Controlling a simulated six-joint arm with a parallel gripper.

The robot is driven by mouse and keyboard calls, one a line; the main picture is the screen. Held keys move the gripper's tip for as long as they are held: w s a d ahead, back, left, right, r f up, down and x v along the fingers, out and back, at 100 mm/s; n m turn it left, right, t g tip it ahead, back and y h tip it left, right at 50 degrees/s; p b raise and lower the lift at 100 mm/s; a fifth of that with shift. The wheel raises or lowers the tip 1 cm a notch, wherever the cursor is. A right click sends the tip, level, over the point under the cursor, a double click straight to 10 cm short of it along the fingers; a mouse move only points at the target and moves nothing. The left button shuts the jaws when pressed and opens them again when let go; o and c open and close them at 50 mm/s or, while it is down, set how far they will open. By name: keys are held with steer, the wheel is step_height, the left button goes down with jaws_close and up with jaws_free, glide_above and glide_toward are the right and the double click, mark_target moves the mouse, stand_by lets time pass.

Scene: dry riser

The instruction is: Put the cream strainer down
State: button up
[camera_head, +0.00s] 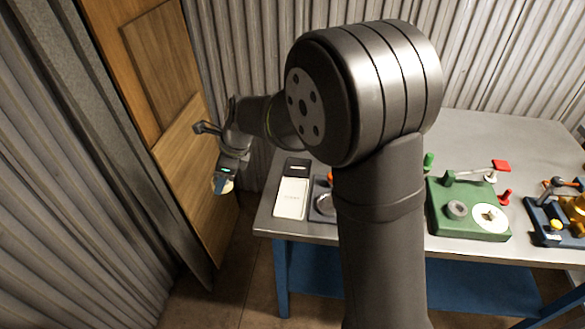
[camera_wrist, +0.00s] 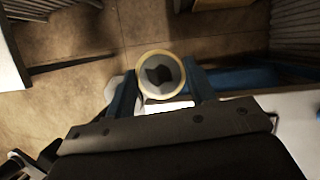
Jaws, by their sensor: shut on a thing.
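The cream strainer (camera_wrist: 178,61) shows in the wrist view as a round cream ring with a dark grey middle, between the two blue fingers of my gripper (camera_wrist: 160,88). My gripper is shut on it. In the head view my gripper (camera_head: 222,186) hangs left of the table's left edge, in front of the wooden door, with only a small cream part of the strainer (camera_head: 229,187) showing. It is held in the air, off the table. The wrist view shows floor beneath it.
The grey table (camera_head: 460,128) with blue legs stands right of my gripper. On it are a white panel (camera_head: 291,198) on a dark plate, a green fixture (camera_head: 468,208) with a white disc, and a blue-and-yellow fixture (camera_head: 560,215). My arm hides the table's middle. A wooden door (camera_head: 185,150) stands close behind my gripper.

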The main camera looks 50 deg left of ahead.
steer(key=w+d+r+m+t+y, duration=0.1)
steer(key=w+d+m, duration=0.3)
steer(key=w, duration=1.2)
steer(key=w+d+r+m+t, duration=0.1)
steer(key=w+d+r+m, duration=0.3)
steer(key=w, duration=1.1)
glide_toward(295, 166)
steer(key=shift+s+a+f+n, duration=0.3)
steer(key=shift+s+a+f, duration=0.1)
steer(key=shift+a+f, duration=0.3)
steer(key=shift+f+y, duration=0.3)
steer(key=shift+f, duration=1.7)
steer(key=shift+f, duration=0.2)
steer(key=o, duration=1.1)
steer(key=v, duration=1.2)
steer(key=shift+s+r, duration=0.2)
steer(key=shift+r, duration=0.05)
